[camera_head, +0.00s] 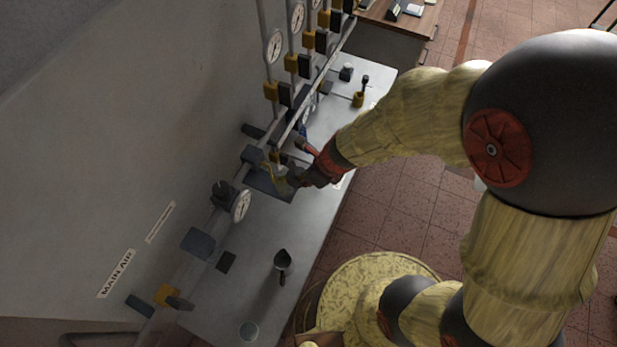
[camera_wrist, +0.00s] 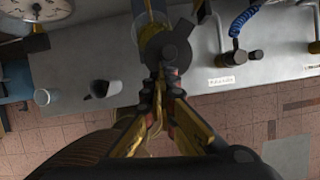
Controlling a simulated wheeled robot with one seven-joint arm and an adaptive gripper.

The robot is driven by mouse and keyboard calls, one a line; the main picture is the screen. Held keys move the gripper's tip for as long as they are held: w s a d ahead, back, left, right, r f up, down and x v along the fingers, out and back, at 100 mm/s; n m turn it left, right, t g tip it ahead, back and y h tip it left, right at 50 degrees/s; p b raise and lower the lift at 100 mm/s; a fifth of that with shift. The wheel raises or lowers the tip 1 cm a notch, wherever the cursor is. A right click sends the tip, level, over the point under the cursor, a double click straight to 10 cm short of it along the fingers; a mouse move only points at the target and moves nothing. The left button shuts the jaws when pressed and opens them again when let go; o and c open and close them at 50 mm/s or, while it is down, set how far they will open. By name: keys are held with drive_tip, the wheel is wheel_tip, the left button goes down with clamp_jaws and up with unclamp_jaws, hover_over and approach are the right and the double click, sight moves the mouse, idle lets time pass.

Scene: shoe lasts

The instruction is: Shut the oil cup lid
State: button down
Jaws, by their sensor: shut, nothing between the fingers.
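My gripper (camera_wrist: 165,78) is shut and empty, its fingertips together in the middle of the wrist view. Just beyond the tips is a dark round part with a short tab (camera_wrist: 170,42), which looks like the oil cup lid. It sits at a pipe fitting with a little yellow showing (camera_wrist: 150,30). I cannot tell whether the tips touch it, or how far the lid stands open. In the head view my gripper (camera_head: 280,174) is at the pipe line above the bench, and it hides most of the cup there.
A pressure gauge (camera_head: 241,205) stands on the pipe to the lower left. More gauges and valves rise at the back. A blue coiled hose (camera_wrist: 240,18) hangs right in the wrist view.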

drive_tip(key=shift+s+a, duration=0.15)
drive_tip(key=shift+a, duration=0.35)
drive_tip(key=shift+s+a+p, duration=0.3)
drive_tip(key=shift+a+p, duration=0.25)
drive_tip(key=shift+a, duration=0.3)
drive_tip(key=shift+w, duration=0.2)
idle(0.9)
